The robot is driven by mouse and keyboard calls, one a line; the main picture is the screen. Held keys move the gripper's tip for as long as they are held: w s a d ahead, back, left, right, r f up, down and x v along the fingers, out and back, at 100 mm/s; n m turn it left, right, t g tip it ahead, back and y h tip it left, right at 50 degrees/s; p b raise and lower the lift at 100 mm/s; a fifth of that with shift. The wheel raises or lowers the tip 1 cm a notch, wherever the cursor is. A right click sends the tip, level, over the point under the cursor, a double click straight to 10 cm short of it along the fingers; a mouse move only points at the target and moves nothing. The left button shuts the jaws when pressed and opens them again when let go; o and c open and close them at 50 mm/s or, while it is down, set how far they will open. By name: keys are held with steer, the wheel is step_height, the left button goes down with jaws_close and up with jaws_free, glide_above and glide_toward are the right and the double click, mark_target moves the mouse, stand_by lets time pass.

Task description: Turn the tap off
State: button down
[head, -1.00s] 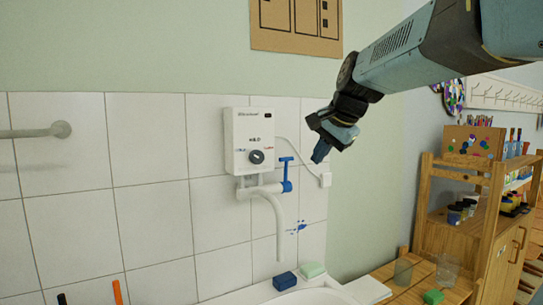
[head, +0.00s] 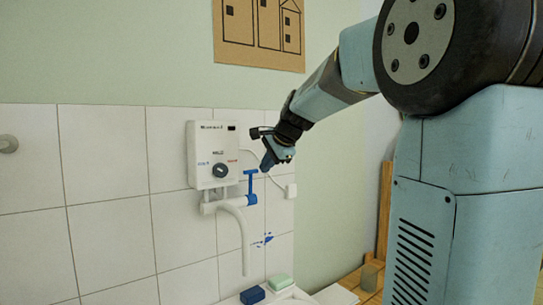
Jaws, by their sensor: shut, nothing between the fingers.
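The tap is a white curved pipe (head: 243,235) under a white wall-mounted water heater (head: 207,155). Its blue T-shaped handle (head: 251,185) stands upright at the pipe's right end. My gripper (head: 265,168) is shut and empty, pointing down and left. Its tip is just right of the handle's top bar in the picture. I cannot tell whether they touch. No water stream is clear below the spout.
A blue block (head: 252,295) and a green block (head: 280,283) lie on the sink edge below. A socket (head: 290,191) with a cable is right of the handle. My arm fills the right side and hides the shelf area.

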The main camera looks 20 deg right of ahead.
mark_target(252, 171)
steer(key=shift+w+a+f, duration=0.25)
steer(key=shift+w, duration=0.5)
steer(key=shift+w+a+f, duration=0.2)
steer(key=shift+w+a, duration=0.05)
steer(key=shift+w, duration=0.5)
steer(key=shift+w+a+f, duration=0.25)
steer(key=shift+w, duration=0.5)
steer(key=shift+w+a+r, duration=0.1)
steer(key=shift+w+a, duration=0.2)
steer(key=shift+w, duration=0.45)
